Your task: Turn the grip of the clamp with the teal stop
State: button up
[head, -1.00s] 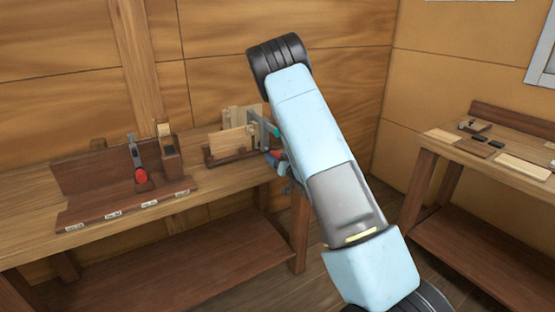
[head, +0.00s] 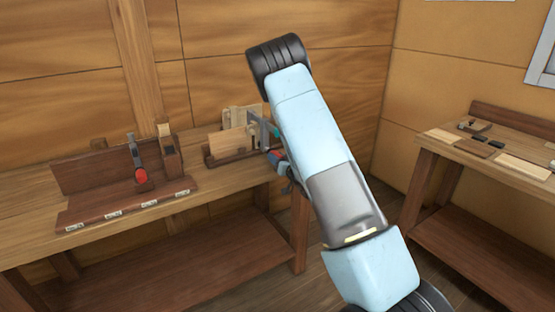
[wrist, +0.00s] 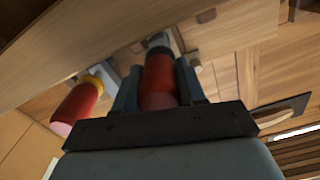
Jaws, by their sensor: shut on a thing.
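The clamp with the teal stop (head: 276,131) is at the right end of the left workbench, against pale boards; my arm hides much of it in the head view. In the wrist view a red grip (wrist: 159,84) with a dark collar lies between the fingers of my gripper (wrist: 159,70), which is shut on it. The teal stop cannot be made out in the wrist view. A second red grip with a yellow collar (wrist: 92,82) is to the left of my fingers there, apart from them.
On the left workbench (head: 25,215), a dark wooden rack (head: 85,178) holds another clamp with a red grip (head: 141,175) and a wooden tool (head: 170,155). A second bench (head: 510,198) stands at the right with small flat pieces. Open floor lies between the benches.

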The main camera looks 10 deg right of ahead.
jog(key=n, duration=0.4)
jog(key=shift+n, duration=1.9)
jog(key=o, duration=1.1)
jog(key=shift+c, duration=0.2)
jog(key=shift+s, duration=0.1)
jog(key=v, duration=1.3)
jog(key=shift+s, duration=0.3)
